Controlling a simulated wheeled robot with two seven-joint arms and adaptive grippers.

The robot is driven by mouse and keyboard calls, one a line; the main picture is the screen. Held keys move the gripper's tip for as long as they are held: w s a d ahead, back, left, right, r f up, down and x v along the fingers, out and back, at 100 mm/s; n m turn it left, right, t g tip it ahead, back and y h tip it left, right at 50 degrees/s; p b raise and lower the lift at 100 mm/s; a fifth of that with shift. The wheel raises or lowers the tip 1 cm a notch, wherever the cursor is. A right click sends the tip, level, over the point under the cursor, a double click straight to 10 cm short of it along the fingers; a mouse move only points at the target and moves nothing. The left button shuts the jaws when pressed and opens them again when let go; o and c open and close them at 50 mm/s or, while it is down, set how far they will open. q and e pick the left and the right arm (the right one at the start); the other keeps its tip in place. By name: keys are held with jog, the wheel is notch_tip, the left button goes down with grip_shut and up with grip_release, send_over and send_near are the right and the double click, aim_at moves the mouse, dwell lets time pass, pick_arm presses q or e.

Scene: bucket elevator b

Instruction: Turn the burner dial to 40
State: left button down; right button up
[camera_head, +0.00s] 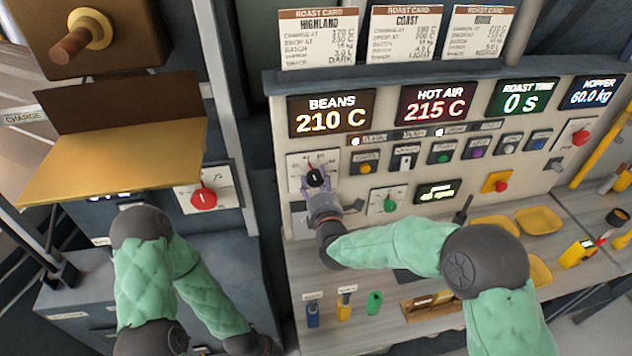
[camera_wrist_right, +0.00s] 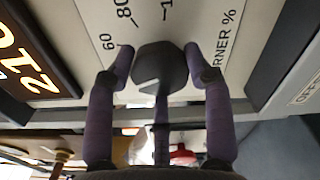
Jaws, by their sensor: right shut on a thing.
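The burner dial (camera_head: 317,175) is a dark knob on a white scale plate at the left of the control panel, below the BEANS display. In the right wrist view the dial (camera_wrist_right: 160,67) is a dark grey faceted knob, with 60, 80 and "RNER %" printed around it. My right gripper (camera_head: 317,184) is at the dial, its purple fingers (camera_wrist_right: 159,64) on both sides of the knob and shut on it. The gripper hides part of the scale, and the exact setting cannot be read. My left arm shows at lower left, but its gripper is out of view.
A red knob (camera_head: 203,198) sits on a separate panel to the left. A green knob (camera_head: 389,204) and a row of small buttons are close right of the gripper. A brass flap (camera_head: 115,165) juts out at left. The counter below holds yellow trays (camera_head: 538,220) and small tools.

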jog(key=shift+d, duration=0.1)
dwell(0.5)
jog(key=o, duration=1.1)
jog(key=shift+o, duration=0.2)
jog(key=shift+d, duration=0.15)
jog(key=shift+s, duration=0.1)
jog(key=s+d, duration=0.2)
jog(key=s, duration=0.9)
jog(key=shift+s, duration=0.25)
jog(key=shift+d, duration=0.1)
